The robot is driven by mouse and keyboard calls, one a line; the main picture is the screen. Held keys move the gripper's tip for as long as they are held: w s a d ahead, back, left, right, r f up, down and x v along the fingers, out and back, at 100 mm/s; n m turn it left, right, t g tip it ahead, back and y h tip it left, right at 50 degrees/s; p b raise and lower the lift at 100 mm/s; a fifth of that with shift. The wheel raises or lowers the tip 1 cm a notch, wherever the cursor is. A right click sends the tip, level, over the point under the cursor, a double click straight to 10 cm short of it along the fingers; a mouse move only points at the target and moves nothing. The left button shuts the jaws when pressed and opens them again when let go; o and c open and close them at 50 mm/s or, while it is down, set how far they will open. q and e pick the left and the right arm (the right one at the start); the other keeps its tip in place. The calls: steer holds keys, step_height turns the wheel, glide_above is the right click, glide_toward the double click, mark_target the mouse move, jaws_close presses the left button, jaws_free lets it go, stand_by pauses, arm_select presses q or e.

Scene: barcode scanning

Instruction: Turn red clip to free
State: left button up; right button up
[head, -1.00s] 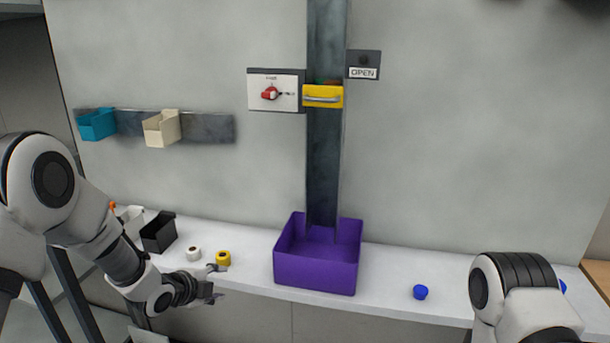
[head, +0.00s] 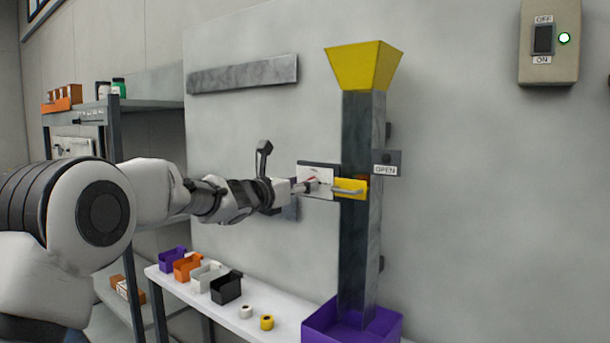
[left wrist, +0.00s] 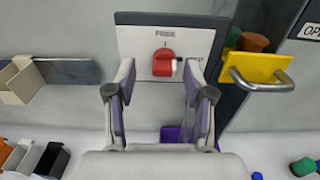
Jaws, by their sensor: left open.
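The red clip (left wrist: 163,64) sits on a white wall panel (left wrist: 205,45) with a dark frame and a small label above the clip. My right gripper is not in view.
A yellow drawer with a handle (left wrist: 262,67) sticks out close right of the panel, on a dark vertical chute (head: 356,240). A purple bin (head: 350,325) stands below. Small bins and tape rolls line the bench. A beige bin (left wrist: 20,82) hangs left.

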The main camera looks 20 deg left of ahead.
arm_select(q)
steer(key=shift+w+d+r, duration=0.15)
steer(key=shift+w+d, duration=0.45)
steer(key=shift+a, duration=0.15)
steer(key=c, duration=1)
jaws_close()
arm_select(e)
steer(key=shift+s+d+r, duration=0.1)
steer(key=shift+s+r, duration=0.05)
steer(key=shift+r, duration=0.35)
